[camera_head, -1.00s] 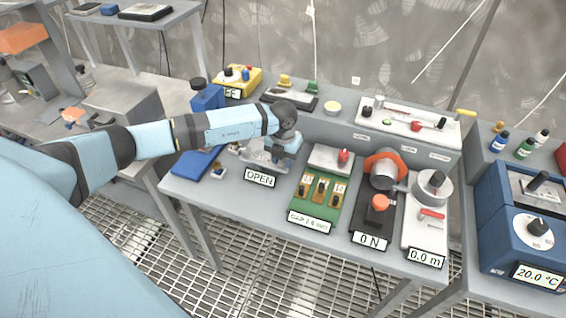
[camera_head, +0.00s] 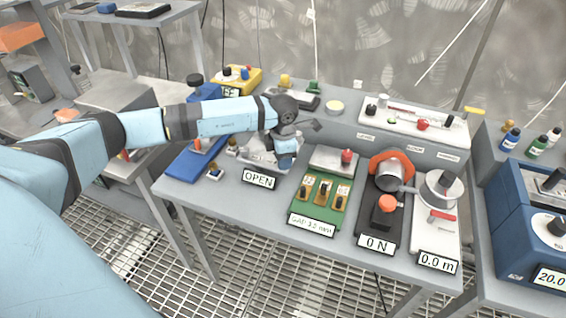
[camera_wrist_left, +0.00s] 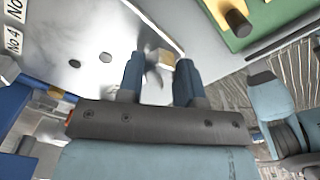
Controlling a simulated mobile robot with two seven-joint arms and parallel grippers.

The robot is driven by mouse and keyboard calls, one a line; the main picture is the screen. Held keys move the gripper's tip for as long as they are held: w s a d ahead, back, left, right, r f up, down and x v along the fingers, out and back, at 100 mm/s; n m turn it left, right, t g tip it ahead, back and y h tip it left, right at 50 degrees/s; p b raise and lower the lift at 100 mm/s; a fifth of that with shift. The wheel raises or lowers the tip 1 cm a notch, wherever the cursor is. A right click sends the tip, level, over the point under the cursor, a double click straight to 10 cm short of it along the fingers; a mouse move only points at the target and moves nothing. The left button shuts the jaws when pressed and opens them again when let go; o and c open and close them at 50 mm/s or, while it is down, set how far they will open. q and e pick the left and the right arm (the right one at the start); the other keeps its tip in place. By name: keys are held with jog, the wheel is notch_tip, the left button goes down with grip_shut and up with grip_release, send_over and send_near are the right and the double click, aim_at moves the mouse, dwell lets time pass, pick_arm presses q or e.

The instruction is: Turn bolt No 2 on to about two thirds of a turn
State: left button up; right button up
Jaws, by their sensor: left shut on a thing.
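My left gripper (camera_head: 284,160) reaches down over the pale metal plate (camera_head: 255,158) behind the OPEN label (camera_head: 258,180). In the left wrist view the two blue fingers of the left gripper (camera_wrist_left: 160,82) stand close around a small grey metal piece (camera_wrist_left: 152,70), and the gripper is shut on it. A brass-coloured block (camera_wrist_left: 166,58) shows just beyond the fingers. The piece looks like a bolt; its number is not readable. The plate (camera_wrist_left: 105,40) has dark holes, and a No 4 label (camera_wrist_left: 13,42) shows at its edge. In the head view the gripper hides the bolt. My right gripper is out of view.
To the right stand a green board (camera_head: 318,208) with a GAP label, a black unit reading 0 N (camera_head: 375,243), and a white unit reading 0.0 m (camera_head: 437,262). A blue tray (camera_head: 187,166) lies left of the plate. The bench front is mostly clear.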

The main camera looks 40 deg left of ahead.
pick_arm(q)
jog(key=shift+m+b, duration=0.7)
jog(key=shift+m, duration=1.1)
jog(key=o, duration=0.8)
jog(key=shift+o, duration=0.7)
jog(key=shift+r, duration=0.1)
notch_tip(320, 180, up, 14)
